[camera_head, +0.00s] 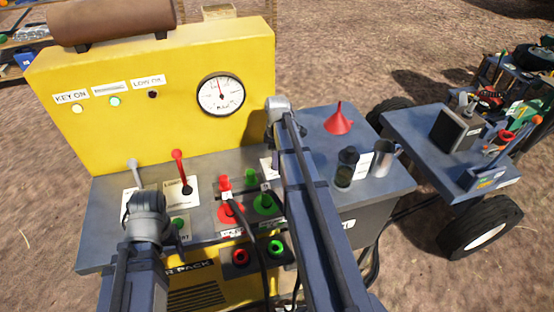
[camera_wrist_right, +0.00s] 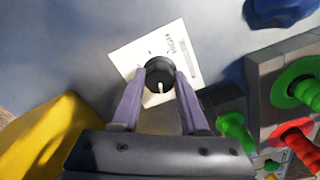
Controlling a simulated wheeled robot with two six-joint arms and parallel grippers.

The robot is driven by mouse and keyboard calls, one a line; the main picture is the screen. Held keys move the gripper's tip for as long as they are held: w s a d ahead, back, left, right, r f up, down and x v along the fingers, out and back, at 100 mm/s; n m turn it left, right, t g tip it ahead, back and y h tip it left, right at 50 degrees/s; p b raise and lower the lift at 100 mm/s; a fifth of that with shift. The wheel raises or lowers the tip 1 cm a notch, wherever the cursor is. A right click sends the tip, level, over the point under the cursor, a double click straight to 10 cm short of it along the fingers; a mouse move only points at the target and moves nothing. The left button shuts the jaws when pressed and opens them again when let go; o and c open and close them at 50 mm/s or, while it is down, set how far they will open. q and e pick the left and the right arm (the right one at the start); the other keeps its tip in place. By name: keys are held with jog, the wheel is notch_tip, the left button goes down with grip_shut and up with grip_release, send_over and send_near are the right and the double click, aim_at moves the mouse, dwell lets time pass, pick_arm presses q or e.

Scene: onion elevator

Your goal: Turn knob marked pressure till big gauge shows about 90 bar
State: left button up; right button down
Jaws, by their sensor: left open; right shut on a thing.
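The big gauge (camera_head: 221,94) is a round white dial on the yellow panel (camera_head: 180,70). Its needle points nearly straight up, a little left; the numbers are too small to read. In the right wrist view, a black knob (camera_wrist_right: 159,69) sits on a white label plate (camera_wrist_right: 182,50), its white mark toward the bottom of the picture. The label print is too blurred to read. My right gripper (camera_wrist_right: 159,88) is shut on this knob, a finger on each side. In the head view my right arm hides the knob. My left gripper (camera_head: 147,208) is over the console's left part, fingers hidden.
A red lever (camera_head: 182,170) and a grey lever (camera_head: 134,172) stand near my left gripper. Red and green hose couplings (camera_head: 264,203) are between my arms. A red funnel (camera_head: 338,121), a dark bottle (camera_head: 346,166) and a metal cup (camera_head: 383,160) stand right of my right arm.

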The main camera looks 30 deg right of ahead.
dwell(0.3)
jog(key=shift+c, duration=2.1)
grip_release()
jog(key=shift+r, duration=0.15)
notch_tip(320, 180, up, 8)
jog(key=p, duration=0.8)
jog(key=shift+f, duration=0.2)
jog(key=shift+s+f, duration=0.1)
